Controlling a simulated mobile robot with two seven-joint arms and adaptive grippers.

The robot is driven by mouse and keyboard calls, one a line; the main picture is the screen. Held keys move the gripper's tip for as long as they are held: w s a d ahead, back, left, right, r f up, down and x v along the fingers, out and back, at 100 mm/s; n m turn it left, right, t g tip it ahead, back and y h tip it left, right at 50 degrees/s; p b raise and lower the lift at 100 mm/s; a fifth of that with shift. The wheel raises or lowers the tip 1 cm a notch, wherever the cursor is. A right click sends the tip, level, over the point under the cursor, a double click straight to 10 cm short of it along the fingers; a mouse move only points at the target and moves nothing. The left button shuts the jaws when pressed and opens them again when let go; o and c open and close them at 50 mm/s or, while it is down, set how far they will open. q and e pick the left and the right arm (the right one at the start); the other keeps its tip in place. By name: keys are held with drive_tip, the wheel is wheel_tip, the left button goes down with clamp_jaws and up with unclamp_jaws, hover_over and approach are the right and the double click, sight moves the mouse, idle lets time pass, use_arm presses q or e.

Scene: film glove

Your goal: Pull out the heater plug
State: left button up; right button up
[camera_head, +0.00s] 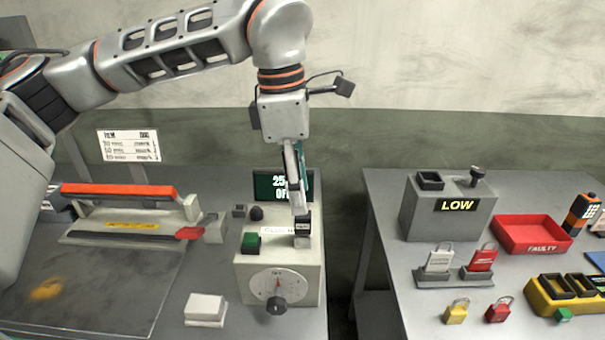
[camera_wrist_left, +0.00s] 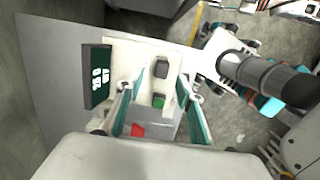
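The heater plug (camera_head: 302,227) appears to be the small dark block with a pale lower part on the right of the heater control box (camera_head: 262,268). My left gripper (camera_head: 300,205) points down right over it. In the left wrist view the fingers (camera_wrist_left: 160,85) are spread. A dark grey block (camera_wrist_left: 162,67), likely the plug, shows between the fingertips, with gaps beside it. Whether a finger touches it is unclear. The box also has a green button (camera_head: 251,242), a dial (camera_head: 277,285) and a partly hidden display (camera_head: 270,187). My right gripper is out of view.
A sealer with an orange-red bar (camera_head: 118,189) stands at the left. Beyond a gap, the right table holds a LOW box (camera_head: 448,210), a red tray (camera_head: 530,233) and several padlocks.

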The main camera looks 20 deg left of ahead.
sight(303, 218)
use_arm(q)
drive_tip(key=shift+d+f, duration=0.25)
drive_tip(key=shift+f, duration=1.35)
drive_tip(key=shift+d+f, duration=0.2)
drive_tip(key=shift+f, duration=1.35)
drive_tip(key=shift+c, duration=0.4)
clamp_jaws()
